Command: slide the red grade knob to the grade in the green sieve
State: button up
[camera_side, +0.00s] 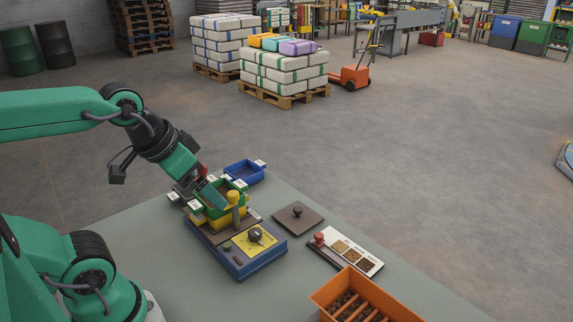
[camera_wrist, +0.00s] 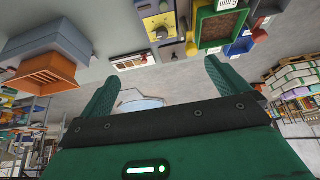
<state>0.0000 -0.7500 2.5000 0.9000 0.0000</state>
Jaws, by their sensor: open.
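The green sieve (camera_side: 240,184) stands in the yellow-trimmed stand of the blue machine. In the wrist view the green sieve (camera_wrist: 220,47) shows a brown inside, and a white tag beside it appears to read 6 mm. The red knob (camera_side: 319,238) sits at the left end of a grade plate (camera_side: 371,264) with several brown grain samples; the plate also shows in the wrist view (camera_wrist: 140,61). My gripper (camera_side: 211,193) is open and empty, close to the green sieve in the side view and well apart from the red knob. It also shows in the wrist view (camera_wrist: 161,70).
A blue tray (camera_side: 260,174) stands behind the sieve. The blue machine (camera_side: 240,268) carries a black dial (camera_side: 255,235). A dark lid (camera_side: 310,222) with a knob lies between machine and grade plate. An orange divided crate (camera_side: 397,310) stands at the front.

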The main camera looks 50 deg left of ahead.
jog(key=shift+c, duration=0.4)
jog(key=shift+w, duration=0.1)
jog(key=c, duration=0.7)
jog(key=shift+w+r, duration=0.1)
jog(key=shift+w, duration=0.1)
jog(key=c, duration=0.4)
jog(key=shift+w+d, duration=0.1)
jog(key=shift+w, duration=0.15)
jog(key=shift+c, duration=0.4)
jog(key=w+d+f+n+g, duration=0.1)
jog(key=w+d+f+g, duration=0.15)
jog(key=w, duration=1.05)
jog(key=w+d+f+g, duration=0.1)
jog(key=w+d+f, duration=0.1)
jog(key=w+f, duration=0.1)
jog(key=w+d+f+n+g, duration=0.1)
jog(key=w+d+f, duration=0.1)
jog(key=w+f, duration=0.2)
jog(key=w+d+f+g, duration=0.1)
jog(key=w+f, duration=0.2)
jog(key=shift+w+d+f+n, duration=0.2)
jog(key=shift+d+n, duration=0.1)
jog(key=shift+d, duration=0.1)
